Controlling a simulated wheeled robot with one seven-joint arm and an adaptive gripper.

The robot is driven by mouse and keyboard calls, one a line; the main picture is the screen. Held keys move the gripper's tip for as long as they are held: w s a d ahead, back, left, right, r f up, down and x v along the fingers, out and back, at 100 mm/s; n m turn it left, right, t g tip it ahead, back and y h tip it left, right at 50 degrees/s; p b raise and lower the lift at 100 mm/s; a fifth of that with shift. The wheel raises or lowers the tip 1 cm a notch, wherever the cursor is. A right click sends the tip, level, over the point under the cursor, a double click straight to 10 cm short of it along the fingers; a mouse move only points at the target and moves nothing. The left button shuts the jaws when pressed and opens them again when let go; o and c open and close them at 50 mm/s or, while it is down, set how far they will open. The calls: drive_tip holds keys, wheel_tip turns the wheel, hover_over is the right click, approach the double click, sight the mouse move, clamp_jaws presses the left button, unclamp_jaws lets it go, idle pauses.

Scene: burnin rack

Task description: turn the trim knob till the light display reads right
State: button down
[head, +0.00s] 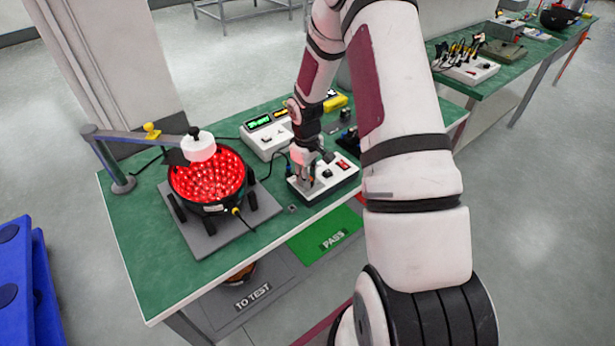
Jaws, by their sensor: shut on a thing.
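My gripper (308,174) points down at the left part of a small white-and-black control box (325,182) on the green bench. It is shut on the trim knob, which the fingers hide from view. A red switch (342,166) shows on the box, right of my gripper. A white meter (266,134) behind the box has a lit green display (258,121); its digits are too small to read. A round lamp (207,182) full of glowing red lights sits on a grey plate at the left of the bench.
A post with a grey arm (140,136) holds a white cap (198,146) over the lamp. Below the bench front are a grey "TO TEST" area (252,296) and a green "PASS" area (333,238). A second bench (500,75) with tools stands at the right.

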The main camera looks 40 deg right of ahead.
drive_tip(key=shift+m, duration=0.7)
drive_tip(key=c, duration=1.3)
unclamp_jaws()
wheel_tip(320, 180, up, 12)
drive_tip(key=shift+a, duration=0.3)
